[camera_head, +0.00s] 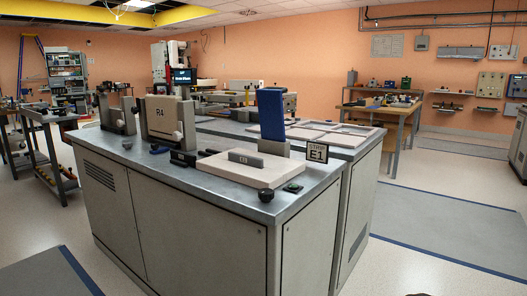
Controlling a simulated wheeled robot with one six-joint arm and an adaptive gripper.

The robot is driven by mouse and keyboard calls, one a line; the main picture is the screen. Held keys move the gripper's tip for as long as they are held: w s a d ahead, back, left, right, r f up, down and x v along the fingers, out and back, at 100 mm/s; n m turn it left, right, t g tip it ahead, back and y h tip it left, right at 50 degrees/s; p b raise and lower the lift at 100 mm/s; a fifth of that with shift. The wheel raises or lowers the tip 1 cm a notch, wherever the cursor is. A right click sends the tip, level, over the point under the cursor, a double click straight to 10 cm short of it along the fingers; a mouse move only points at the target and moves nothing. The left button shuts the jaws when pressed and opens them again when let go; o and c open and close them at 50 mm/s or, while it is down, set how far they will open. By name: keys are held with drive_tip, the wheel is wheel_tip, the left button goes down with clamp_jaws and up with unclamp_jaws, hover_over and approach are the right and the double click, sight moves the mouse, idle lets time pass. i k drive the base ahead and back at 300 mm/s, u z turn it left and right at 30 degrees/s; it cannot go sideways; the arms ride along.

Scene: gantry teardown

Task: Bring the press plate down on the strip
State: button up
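A blue plate (271,114), which looks like the press plate, stands upright at the back right of the near bench. Its foot is a grey block (273,147). In front of it lies a pale flat board (236,172) with a short dark grey bar (246,158) on top, which may be the strip or a handle. The plate is raised and apart from the board. A sign (317,152) reading "STRIP E1" stands at the right corner. My gripper is not in view.
The near bench (205,215) is a grey cabinet with a metal top. A holder marked R4 (161,116) stands to the left. A green button (293,187) and a dark knob (266,195) sit on the front edge. The floor to the right (450,215) is clear.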

sight(269, 100)
drive_tip(key=z, duration=1.85)
drive_tip(key=i, duration=3.3)
drive_tip(key=u, duration=3.75)
drive_tip(key=i, duration=0.8)
drive_tip(key=z, duration=0.15)
